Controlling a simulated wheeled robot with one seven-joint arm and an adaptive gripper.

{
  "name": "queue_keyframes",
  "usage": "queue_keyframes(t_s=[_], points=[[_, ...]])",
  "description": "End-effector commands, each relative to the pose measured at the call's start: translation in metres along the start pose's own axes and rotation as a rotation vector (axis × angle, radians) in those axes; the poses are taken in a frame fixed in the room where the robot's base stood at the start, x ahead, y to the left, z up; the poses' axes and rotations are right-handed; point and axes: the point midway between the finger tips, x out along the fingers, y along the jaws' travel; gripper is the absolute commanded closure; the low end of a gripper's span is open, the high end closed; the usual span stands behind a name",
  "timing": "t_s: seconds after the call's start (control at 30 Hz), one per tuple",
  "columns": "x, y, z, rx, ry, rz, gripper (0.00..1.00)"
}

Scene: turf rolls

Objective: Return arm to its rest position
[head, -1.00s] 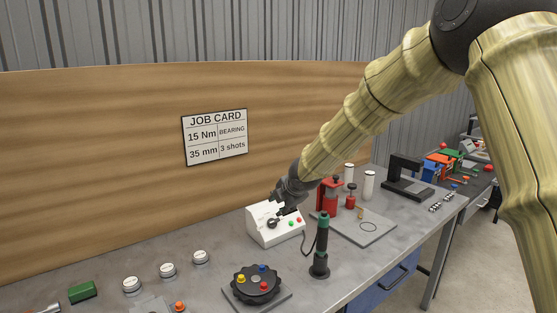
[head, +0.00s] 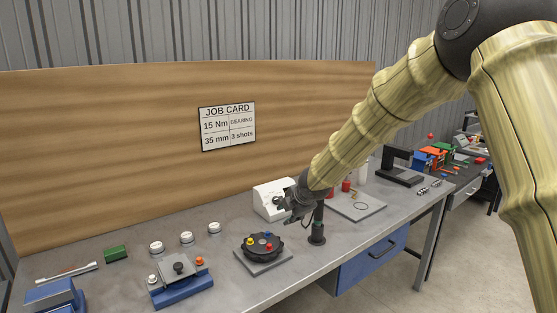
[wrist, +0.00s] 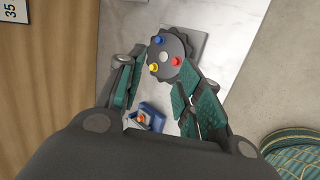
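My gripper (head: 286,206) hangs above the grey workbench (head: 215,278) at the end of my raised, bent arm. In the head view it is in front of the white box (head: 267,197) and hides part of it. In the wrist view its two teal-padded fingers (wrist: 158,92) stand apart with nothing between them. Beyond the fingertips is the black round knob plate (wrist: 166,57) with blue, yellow and red knobs; it also shows in the head view (head: 264,248).
A blue fixture (head: 182,288), several white dials (head: 186,238) and a green block (head: 116,252) lie to the left. The wooden backboard (head: 100,160) rises behind the bench.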

Motion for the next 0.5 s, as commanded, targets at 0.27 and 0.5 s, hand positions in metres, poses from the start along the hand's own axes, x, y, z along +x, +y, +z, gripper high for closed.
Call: queue_keyframes(t_s=[0.27, 0.5], points=[[0.031, -0.059, -0.013, 0.132, 0.039, -0.052, 0.64], [0.066, -0.143, -0.03, 0.334, 0.074, -0.126, 0.64]])
